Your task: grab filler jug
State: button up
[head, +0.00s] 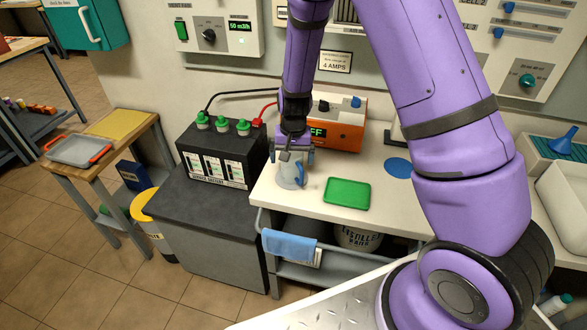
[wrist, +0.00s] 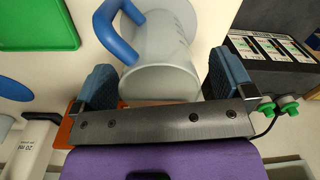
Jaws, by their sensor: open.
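The filler jug (head: 291,174) is a pale grey, translucent jug with a blue handle. It stands on the white bench top (head: 262,192), left of the green tray (head: 347,193). My gripper (head: 294,154) is at the jug from behind and above, with its jaws open. In the wrist view the jug (wrist: 165,60) lies between the two blue-grey finger pads of my gripper (wrist: 155,85), with its blue handle (wrist: 117,32) toward the green tray (wrist: 38,22). A gap shows between the right pad and the jug. Whether the left pad touches it I cannot tell.
A black battery (head: 215,155) with green caps stands left of the bench on a dark cabinet. An orange charger (head: 340,130) stands behind the jug. A blue disc (head: 397,167) lies to the right. A blue cloth (head: 288,246) hangs on the front rail.

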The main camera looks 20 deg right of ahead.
jog(key=shift+f, duration=0.3)
jog(key=shift+c, duration=0.5)
jog(key=c, duration=1)
jog(key=shift+o, duration=0.2)
jog(key=shift+r, duration=0.25)
jog(key=s+a+r, duration=0.2)
jog(key=s, duration=0.5)
jog(key=s+a+r, duration=0.2)
jog(key=s+a, duration=0.1)
jog(key=s, duration=0.5)
jog(key=shift+r, duration=0.25)
